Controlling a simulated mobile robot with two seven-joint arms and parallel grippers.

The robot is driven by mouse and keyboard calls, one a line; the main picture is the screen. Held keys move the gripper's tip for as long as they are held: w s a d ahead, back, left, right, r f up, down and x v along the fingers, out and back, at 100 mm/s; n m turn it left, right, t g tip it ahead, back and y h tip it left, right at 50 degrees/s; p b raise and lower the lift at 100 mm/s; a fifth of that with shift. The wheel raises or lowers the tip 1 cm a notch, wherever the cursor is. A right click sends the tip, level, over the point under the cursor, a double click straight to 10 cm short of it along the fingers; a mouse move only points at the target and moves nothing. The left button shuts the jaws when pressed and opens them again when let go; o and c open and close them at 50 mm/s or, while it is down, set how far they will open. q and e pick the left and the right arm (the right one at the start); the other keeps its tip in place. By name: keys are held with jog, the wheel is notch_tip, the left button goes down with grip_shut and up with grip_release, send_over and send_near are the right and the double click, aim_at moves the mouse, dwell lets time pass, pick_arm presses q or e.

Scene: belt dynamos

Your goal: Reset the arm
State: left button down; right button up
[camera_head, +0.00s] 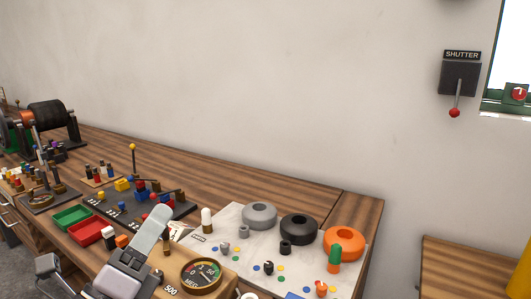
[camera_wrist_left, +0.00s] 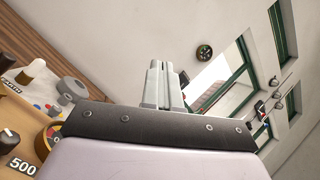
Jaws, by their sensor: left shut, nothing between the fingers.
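My left gripper (camera_head: 158,220) comes up from the bottom of the head view, over the front part of the workbench, with its pale grey fingers pointing up and away. The fingers lie together and hold nothing. In the left wrist view the shut fingers (camera_wrist_left: 161,68) point up the picture, with the wall and windows behind them. My right gripper does not show in either view.
The workbench (camera_head: 300,188) is crowded near my left gripper: a gauge (camera_head: 201,274), a green tray (camera_head: 72,218), a red tray (camera_head: 87,232) and a board of coloured blocks. An orange ring (camera_head: 344,241) lies farther right. The space above is clear.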

pick_arm(q)
jog(key=s+a+f+n+g+y, duration=0.2)
jog(key=a+f+n+g+y, duration=0.3)
jog(key=f+n, duration=0.55)
jog(key=s+a+f+n+g+y, duration=0.25)
jog(key=a+f+n+y, duration=0.35)
jog(key=f+n, duration=0.4)
jog(key=s+d+f+n+g+h, duration=0.1)
jog(key=s+d+f+n+g, duration=0.1)
jog(key=s+f+n+g, duration=0.55)
jog(key=s+d+f+n+g+h, duration=0.1)
jog(key=s+d+f+n+g, duration=0.3)
jog(key=s, duration=0.6)
jog(key=w+f+m+t+h+p, duration=0.1)
jog(key=w+f+m+t+p, duration=0.1)
jog(key=w+f+t, duration=0.4)
jog(key=shift+d+f+m+t+h, duration=0.3)
jog(key=shift+d+f+m+t, duration=0.1)
jog(key=shift+f+t, duration=0.5)
jog(key=shift+w, duration=0.1)
